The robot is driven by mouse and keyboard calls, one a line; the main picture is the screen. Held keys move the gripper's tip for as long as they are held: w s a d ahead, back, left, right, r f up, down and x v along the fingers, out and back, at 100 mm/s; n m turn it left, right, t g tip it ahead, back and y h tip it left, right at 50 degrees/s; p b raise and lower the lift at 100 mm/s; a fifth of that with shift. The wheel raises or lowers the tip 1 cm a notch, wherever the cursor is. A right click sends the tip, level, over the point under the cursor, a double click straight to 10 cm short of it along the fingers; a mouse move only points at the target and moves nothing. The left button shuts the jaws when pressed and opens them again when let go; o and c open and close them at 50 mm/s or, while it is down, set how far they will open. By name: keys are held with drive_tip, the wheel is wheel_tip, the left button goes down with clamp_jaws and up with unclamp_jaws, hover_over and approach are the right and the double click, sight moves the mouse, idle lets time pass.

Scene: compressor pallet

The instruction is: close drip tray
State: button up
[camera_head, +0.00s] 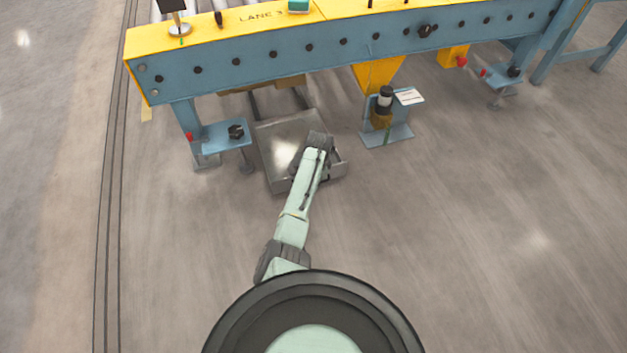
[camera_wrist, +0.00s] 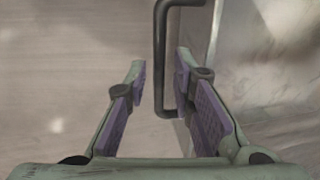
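The drip tray (camera_head: 272,138) is a flat grey metal tray. It sticks out toward me from under the blue and yellow conveyor, low over the floor. Its dark bar handle (camera_wrist: 160,70) shows in the wrist view beside the tray's pale metal (camera_wrist: 285,45). My gripper (camera_wrist: 160,62) is open, with one purple-padded finger on each side of the handle bar. Gaps show between the bar and the fingers, and I cannot tell the depth exactly. In the head view my arm reaches over the tray's front and hides the handle and fingers.
The conveyor frame (camera_head: 255,65) spans above the tray's back. A blue foot bracket (camera_head: 225,137) stands left of the tray. A blue stand (camera_head: 390,135) with a dark-topped yellow part is at its right. The floor in front is clear.

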clamp_jaws()
idle(0.5)
